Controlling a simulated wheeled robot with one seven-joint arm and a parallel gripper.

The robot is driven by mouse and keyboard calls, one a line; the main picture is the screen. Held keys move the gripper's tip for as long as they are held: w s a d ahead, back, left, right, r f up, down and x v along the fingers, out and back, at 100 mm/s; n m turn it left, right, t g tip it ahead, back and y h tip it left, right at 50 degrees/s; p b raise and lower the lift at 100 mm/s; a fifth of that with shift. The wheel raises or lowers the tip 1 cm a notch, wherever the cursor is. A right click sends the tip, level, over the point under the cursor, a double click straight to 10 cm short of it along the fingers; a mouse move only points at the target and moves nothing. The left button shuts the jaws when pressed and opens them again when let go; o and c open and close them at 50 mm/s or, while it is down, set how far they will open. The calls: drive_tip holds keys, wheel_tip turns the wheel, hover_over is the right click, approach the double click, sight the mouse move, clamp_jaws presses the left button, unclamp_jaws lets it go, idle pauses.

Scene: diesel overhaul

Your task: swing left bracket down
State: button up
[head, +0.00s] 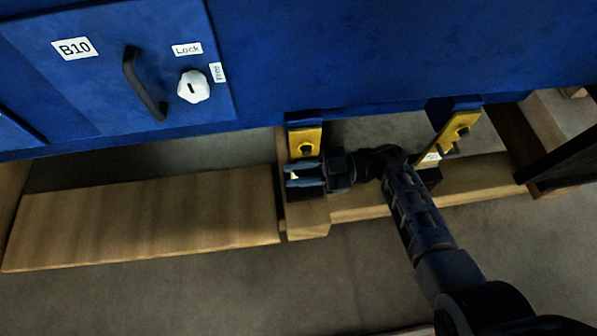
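The left bracket (305,142) is a yellow plate with a dark round bolt, hanging from a blue mount on the lower edge of the blue housing. It looks close to upright in the picture. My gripper (292,176) comes in from the right across its lower end, with two dark fingers pointing left. The fingers are parted, and a small yellow-white patch shows between them. Whether they touch the bracket is hard to tell. The bracket's lower end is mostly hidden behind my gripper. A second yellow bracket (456,128) on the right is tilted, its lower end down to the left.
The blue housing (330,60) fills the top, with a panel marked B10, a black handle (143,84) and a white knob (194,87) between Lock and Free labels. Wooden beams (150,215) lie below it. The grey floor (200,300) in front is clear. A dark object (565,165) stands at right.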

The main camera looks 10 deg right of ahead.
clamp_jaws()
idle(0.4)
drive_tip(key=shift+s+a, duration=0.1)
drive_tip(key=shift+s, duration=0.05)
